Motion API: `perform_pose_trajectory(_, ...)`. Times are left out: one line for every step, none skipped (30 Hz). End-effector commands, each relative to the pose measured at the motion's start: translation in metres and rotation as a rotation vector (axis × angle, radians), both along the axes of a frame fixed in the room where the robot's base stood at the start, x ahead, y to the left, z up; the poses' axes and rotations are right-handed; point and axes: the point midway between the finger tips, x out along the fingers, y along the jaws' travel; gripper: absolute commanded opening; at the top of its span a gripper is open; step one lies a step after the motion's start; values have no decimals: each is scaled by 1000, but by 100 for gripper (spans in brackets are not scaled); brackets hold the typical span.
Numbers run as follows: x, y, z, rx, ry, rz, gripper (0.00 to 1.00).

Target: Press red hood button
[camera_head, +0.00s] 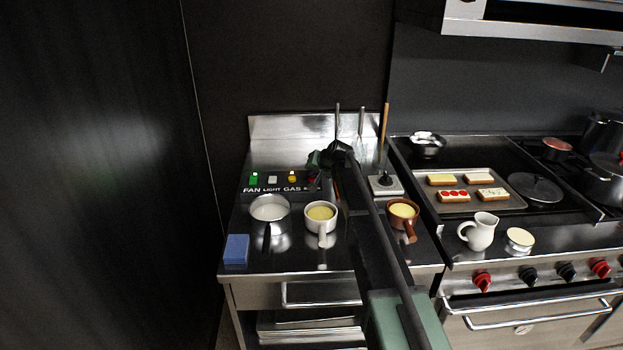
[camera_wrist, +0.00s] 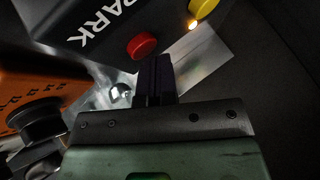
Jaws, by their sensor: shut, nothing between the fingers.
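The button panel (camera_head: 262,190) lies on the left steel counter, lettered FAN, LIGHT, GAS and a further word partly covered by my arm. It carries a green button (camera_head: 253,177), a white button (camera_head: 272,179), a yellow button (camera_head: 292,176) and a red button. The red button (camera_wrist: 142,45) is clear in the wrist view, beside the letters PARK; in the head view my gripper mostly covers it. My gripper (camera_wrist: 155,62) is shut and empty, its fingertips close to the red button's edge. I cannot tell whether they touch it.
A blue sponge (camera_head: 236,249) lies at the front left. Upright utensils (camera_head: 384,130) stand behind my arm. An orange object (camera_wrist: 40,88) is near in the wrist view.

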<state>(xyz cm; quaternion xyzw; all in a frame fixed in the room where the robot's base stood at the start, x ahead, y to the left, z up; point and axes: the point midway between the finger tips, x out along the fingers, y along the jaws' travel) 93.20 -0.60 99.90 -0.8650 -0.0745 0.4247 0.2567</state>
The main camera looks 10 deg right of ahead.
Motion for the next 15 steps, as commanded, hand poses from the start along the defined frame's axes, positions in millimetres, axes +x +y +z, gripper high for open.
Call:
perform_pose_trajectory(0,0,0,0,0,0,0)
perform_pose_trajectory(0,0,0,0,0,0,0)
perform_pose_trajectory(0,0,0,0,0,0,0)
perform_pose_trajectory(0,0,1,0,0,0,0)
perform_pose_trajectory(0,0,2,0,0,0,0)
perform_pose_trajectory(0,0,3,0,0,0,0)
perform_pose_trajectory(0,0,5,0,0,0,0)
perform_pose_trajectory(0,0,7,0,0,0,0)
perform_pose_trajectory(0,0,10,0,0,0,0)
perform_pose_trajectory(0,0,12,0,0,0,0)
perform_pose_trajectory(0,0,14,0,0,0,0)
perform_pose_trajectory(0,0,16,0,0,0,0)
perform_pose_trajectory(0,0,17,0,0,0,0)
perform_pose_trajectory(0,0,18,0,0,0,0)
perform_pose_trajectory(0,0,19,0,0,0,0)
